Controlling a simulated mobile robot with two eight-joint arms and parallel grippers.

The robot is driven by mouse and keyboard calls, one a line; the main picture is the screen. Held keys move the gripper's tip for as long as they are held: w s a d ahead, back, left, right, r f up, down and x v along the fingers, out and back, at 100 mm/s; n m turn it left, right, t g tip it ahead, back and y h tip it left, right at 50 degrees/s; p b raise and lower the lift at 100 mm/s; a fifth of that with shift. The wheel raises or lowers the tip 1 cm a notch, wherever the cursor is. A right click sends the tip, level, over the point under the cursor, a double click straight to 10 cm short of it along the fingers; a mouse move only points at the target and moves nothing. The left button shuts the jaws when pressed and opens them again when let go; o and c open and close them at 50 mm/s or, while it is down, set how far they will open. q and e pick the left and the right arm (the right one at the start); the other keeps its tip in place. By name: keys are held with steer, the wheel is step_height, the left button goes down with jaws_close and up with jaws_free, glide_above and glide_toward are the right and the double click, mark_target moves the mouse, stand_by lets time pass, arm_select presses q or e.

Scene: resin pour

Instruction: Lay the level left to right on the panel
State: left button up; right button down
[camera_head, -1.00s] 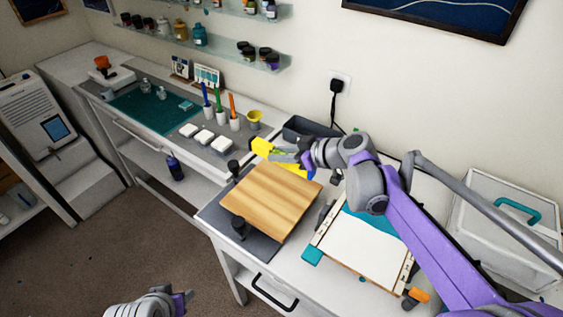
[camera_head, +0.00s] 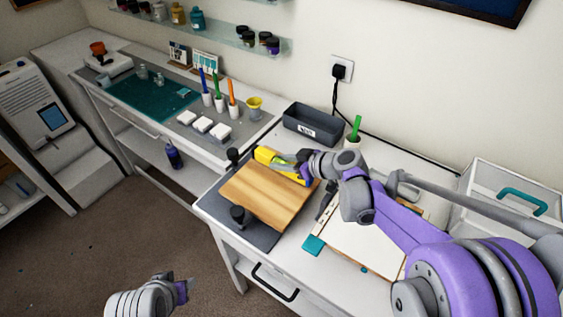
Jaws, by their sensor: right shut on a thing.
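The level (camera_head: 265,155) is a yellow bar with its left end clear and its middle partly hidden by my gripper. My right gripper (camera_head: 292,165) is shut on it, over the far edge of the panel. The panel (camera_head: 268,197) is a wooden board on a dark grey mat (camera_head: 248,233), with dark knobs at its left side. The level runs roughly left to right, and I cannot tell whether it touches the panel. My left gripper (camera_head: 185,291) is low at the bottom of the view, away from the table; its jaws are not clear.
A dark grey bin (camera_head: 313,124) stands behind the panel. A white board (camera_head: 362,240) lies to the right, partly under my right arm. A white box with a teal handle (camera_head: 519,202) is at far right. White cups with coloured sticks (camera_head: 220,104) stand at the back left.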

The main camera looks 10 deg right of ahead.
steer(key=shift+r, duration=0.1)
steer(key=shift+f, duration=0.55)
steer(key=shift+f+b, duration=0.1)
steer(key=shift+b, duration=0.2)
steer(key=c, duration=0.6)
jaws_free()
steer(key=shift+o, duration=0.2)
